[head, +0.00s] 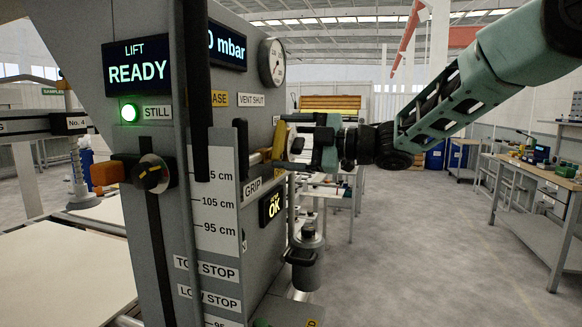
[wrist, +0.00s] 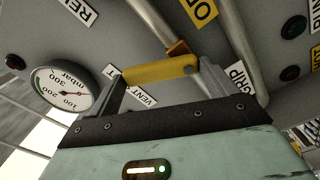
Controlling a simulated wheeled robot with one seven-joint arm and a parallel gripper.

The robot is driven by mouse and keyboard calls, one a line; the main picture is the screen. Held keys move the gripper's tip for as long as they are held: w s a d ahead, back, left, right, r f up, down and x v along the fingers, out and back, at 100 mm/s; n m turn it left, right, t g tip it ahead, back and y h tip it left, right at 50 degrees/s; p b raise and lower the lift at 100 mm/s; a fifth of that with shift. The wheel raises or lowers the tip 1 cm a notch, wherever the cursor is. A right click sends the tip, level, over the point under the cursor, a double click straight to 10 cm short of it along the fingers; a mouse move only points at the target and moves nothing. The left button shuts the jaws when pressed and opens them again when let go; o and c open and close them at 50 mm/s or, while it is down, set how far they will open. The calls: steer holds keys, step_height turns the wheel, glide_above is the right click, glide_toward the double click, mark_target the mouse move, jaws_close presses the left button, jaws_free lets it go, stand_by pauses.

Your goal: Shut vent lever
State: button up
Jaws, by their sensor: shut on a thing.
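The vent lever has a yellow handle (head: 279,140) on the right side of the grey lift column. In the head view it stands close to upright, tilted slightly. My gripper (head: 297,146) reaches it from the right. In the wrist view the yellow handle (wrist: 158,71) lies across between my two grey fingers, and my gripper (wrist: 162,74) is shut on it, a finger at each end. A brass piece (wrist: 178,47) shows just behind the handle. A "VENT SHUT" label (head: 251,99) is above the lever in the head view. My fingers partly hide the lever's mounting.
A pressure gauge (head: 272,62) is above the lever; it also shows in the wrist view (wrist: 66,88). The lift display (head: 136,63) reads "READY", with a green lamp (head: 130,111) at "STILL". A grey canister (head: 306,256) stands below. Open floor lies right of the column.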

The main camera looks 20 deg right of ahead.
steer(key=n+b, duration=0.2)
steer(key=b, duration=0.1)
steer(key=s+n+b, duration=0.1)
steer(key=n+b, duration=0.1)
steer(key=shift+a+f, duration=0.15)
steer(key=shift+a, duration=0.2)
steer(key=shift+s+a+n+b, duration=0.15)
steer(key=shift+n+b, duration=0.65)
steer(key=shift+b, duration=0.45)
steer(key=shift+r, duration=0.25)
steer(key=o, duration=1.3)
steer(key=shift+c, duration=0.2)
steer(key=b+v, duration=0.2)
steer(key=v, duration=1.5)
steer(key=shift+s+d+b, duration=0.15)
steer(key=shift+d+b, duration=0.05)
steer(key=shift+b, duration=0.2)
